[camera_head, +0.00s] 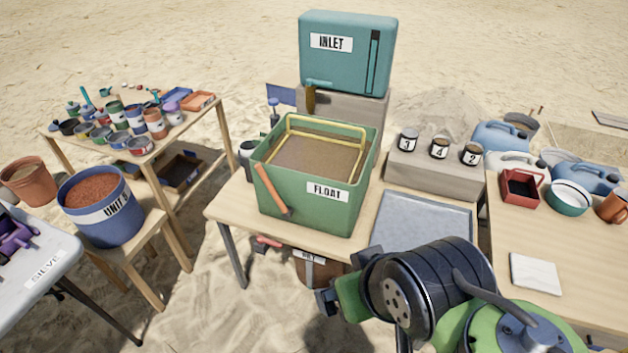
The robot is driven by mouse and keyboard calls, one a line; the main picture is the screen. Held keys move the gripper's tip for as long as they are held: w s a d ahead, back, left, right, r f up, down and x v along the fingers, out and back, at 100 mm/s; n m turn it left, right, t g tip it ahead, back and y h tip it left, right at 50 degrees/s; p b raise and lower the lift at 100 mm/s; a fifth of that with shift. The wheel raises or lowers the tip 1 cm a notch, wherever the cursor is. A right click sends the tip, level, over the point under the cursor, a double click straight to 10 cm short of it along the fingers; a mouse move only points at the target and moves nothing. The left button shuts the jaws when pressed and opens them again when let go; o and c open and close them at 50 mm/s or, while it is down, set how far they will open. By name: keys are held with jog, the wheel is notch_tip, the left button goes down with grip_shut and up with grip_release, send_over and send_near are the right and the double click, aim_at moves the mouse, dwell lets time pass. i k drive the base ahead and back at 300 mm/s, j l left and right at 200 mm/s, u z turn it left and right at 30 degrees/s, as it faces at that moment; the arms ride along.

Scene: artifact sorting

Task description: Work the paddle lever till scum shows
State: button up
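The green box labelled FLOAT (327,215) stands on the middle wooden table. Brown, grainy-looking contents (318,158) fill its inside, and a yellow frame (325,125) lies across its top. An orange-handled lever (272,190) slants down the box's front left face; it looks like the paddle lever, though no label shows on it. I cannot make out separate scum on the surface. My arm comes in at the lower right. My gripper (328,300) is partly visible at the arm's left end, below and in front of the table, apart from the lever. Its fingers are too hidden to judge.
A teal INLET tank (346,60) stands behind the box. Numbered jars (439,147) sit on a grey block at right. A grey tray (425,215) lies right of the box. A blue UNIT bucket (100,222) stands left.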

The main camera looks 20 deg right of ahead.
aim_at(273, 191)
jog(key=i+j+u, duration=0.25)
jog(key=u, duration=0.2)
jog(key=i+j+u, duration=0.1)
jog(key=i+u, duration=0.65)
jog(key=u, duration=0.2)
jog(key=i+u, duration=0.45)
jog(key=k+l, duration=0.05)
jog(key=k, duration=0.1)
